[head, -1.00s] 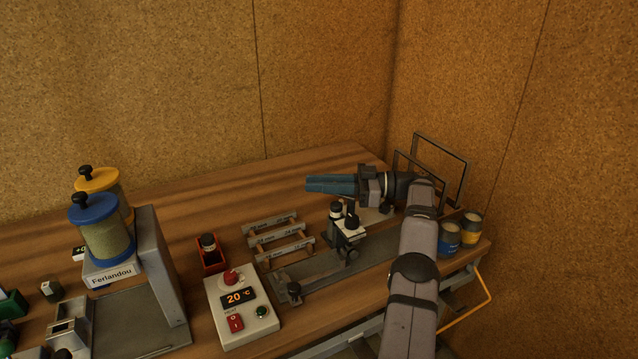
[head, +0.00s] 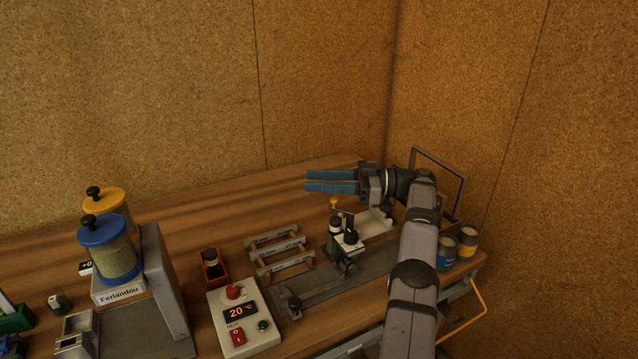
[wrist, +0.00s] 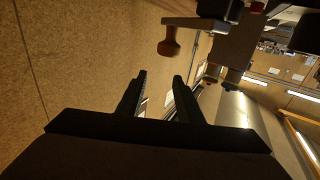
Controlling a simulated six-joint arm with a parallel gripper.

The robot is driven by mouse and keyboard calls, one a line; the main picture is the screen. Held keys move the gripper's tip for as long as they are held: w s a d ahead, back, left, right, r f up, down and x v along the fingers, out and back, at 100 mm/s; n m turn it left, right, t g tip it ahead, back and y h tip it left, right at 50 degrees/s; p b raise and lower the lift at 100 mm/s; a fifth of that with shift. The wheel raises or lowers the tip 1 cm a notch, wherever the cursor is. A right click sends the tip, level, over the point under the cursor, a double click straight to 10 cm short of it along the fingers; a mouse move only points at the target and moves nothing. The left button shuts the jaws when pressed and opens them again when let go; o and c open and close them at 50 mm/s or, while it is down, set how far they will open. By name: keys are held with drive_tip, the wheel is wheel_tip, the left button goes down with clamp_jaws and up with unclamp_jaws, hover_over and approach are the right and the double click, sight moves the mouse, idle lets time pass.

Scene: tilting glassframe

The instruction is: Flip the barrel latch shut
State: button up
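My gripper (head: 306,181) is above the back right of the bench, its two blue fingers pointing left, apart and empty. In the wrist view, the fingers (wrist: 161,75) also show a clear gap with nothing between them. A small yellow knob (head: 334,202) sits just below and right of the fingertips, beside a pale plate (head: 377,222). An orange-brown knob (wrist: 171,43) on a bar shows beyond the fingers in the wrist view. I cannot tell for sure which part is the barrel latch. A dark metal frame (head: 463,184) stands upright behind my wrist.
A black-and-white scope (head: 347,240) stands on a grey rail (head: 318,290) below my gripper. Slotted racks (head: 275,240), a red box (head: 213,266) and a control box (head: 240,318) lie left. Two jars (head: 458,246) stand right of my arm. The bench's back middle is clear.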

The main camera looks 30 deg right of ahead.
drive_tip(key=shift+r+p, duration=1.9)
drive_tip(key=shift+r, duration=0.5)
drive_tip(key=shift+o, duration=0.3)
